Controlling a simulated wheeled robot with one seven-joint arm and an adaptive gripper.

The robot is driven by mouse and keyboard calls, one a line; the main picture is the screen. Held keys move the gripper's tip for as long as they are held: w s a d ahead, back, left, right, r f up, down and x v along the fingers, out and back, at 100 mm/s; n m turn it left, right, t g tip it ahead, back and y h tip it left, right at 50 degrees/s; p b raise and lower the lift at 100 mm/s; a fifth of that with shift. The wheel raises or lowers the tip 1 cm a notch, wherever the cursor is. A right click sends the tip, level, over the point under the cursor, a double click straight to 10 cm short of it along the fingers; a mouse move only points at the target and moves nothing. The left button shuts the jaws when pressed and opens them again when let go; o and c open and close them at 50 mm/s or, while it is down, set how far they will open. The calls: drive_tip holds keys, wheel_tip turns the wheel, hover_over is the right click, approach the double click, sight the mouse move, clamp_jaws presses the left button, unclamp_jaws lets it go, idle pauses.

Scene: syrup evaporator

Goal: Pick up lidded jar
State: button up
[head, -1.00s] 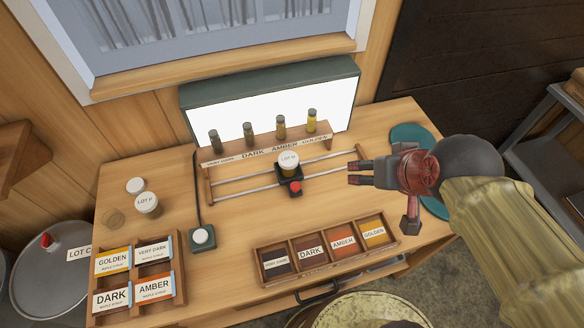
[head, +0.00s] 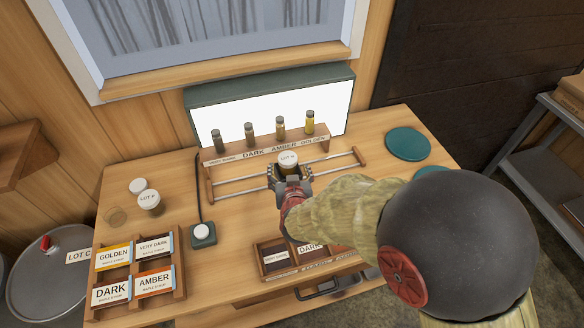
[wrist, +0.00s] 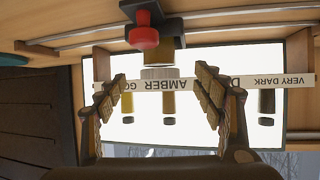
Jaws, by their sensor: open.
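A lidded jar marked LOT M (head: 288,160), with a white cap, stands upright on the black carriage of the rail rack in front of the light panel. It also shows upside down in the wrist view (wrist: 160,72). My gripper (head: 290,177) is open on the near side of this jar, with its fingers spread to either side. In the wrist view my gripper (wrist: 160,80) frames the jar between its fingers, with no contact visible. The red knob (wrist: 143,38) is on the carriage front. Another jar, marked LOT P (head: 149,201), stands at the table's left.
The wooden rack (head: 240,155) holds several sample vials behind the jar. A label tray (head: 275,262) lies under my arm, partly hidden. A green disc (head: 408,144) lies right.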

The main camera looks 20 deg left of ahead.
sight(288, 161)
drive_tip(key=b+x, duration=0.1)
drive_tip(key=x, duration=0.5)
drive_tip(key=shift+w+a+b, duration=0.1)
drive_tip(key=shift+w+b, duration=0.2)
drive_tip(key=shift+b, duration=0.05)
drive_tip(key=shift+c, duration=0.8)
drive_tip(key=c, duration=1.2)
drive_tip(key=shift+c, duration=1)
drive_tip(key=shift+r, duration=0.1)
